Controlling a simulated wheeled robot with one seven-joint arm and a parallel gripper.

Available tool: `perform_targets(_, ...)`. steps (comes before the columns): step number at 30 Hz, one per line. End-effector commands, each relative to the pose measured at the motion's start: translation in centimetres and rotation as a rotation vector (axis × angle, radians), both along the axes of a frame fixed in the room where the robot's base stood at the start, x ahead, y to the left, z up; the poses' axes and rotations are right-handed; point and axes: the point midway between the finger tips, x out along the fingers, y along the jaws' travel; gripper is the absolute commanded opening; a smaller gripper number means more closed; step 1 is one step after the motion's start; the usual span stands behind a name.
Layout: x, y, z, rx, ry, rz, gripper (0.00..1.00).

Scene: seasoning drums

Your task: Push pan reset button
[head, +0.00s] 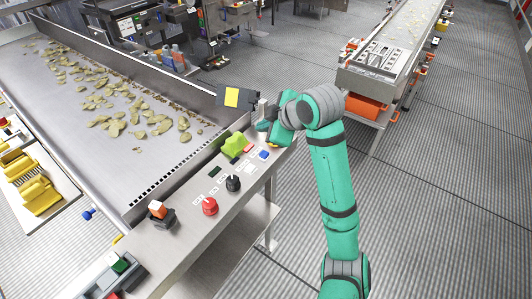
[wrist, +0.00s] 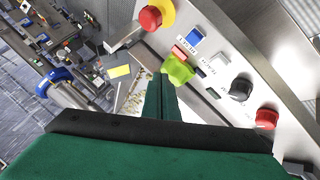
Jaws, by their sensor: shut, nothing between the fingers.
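The control panel (head: 185,205) runs along the near side of the pan. On it are a blue button (head: 263,154), a red button (head: 249,149) and a dark green button (head: 214,171). In the wrist view, the blue button (wrist: 193,35) and red button (wrist: 180,52) lie beyond and right of my fingertips. The labels are too small to read, so I cannot tell which button is pan reset. My gripper (head: 265,127) is above the panel's far end; the wrist view shows its green fingers (wrist: 161,82) shut and empty. Any contact with the panel is unclear.
A lumpy yellow-green object (wrist: 178,70) lies on the panel close to my fingertips. A red mushroom button (wrist: 150,18) on a yellow base, a black knob (head: 233,183) and a red knob (head: 210,206) stand nearby. The pan (head: 65,115) holds scattered chips.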

Motion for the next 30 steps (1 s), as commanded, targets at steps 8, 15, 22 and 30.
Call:
perform_targets(8,-0.1,-1.3,-3.5,0.001,0.003,-0.019,0.0)
perform_targets(15,0.0,-1.3,-6.2,0.003,0.003,-0.02,0.0)
perform_targets(22,0.0,-1.2,-7.5,0.001,0.0,-0.018,0.0)
perform_targets(30,0.0,-1.1,-7.7,0.001,0.0,-0.016,0.0)
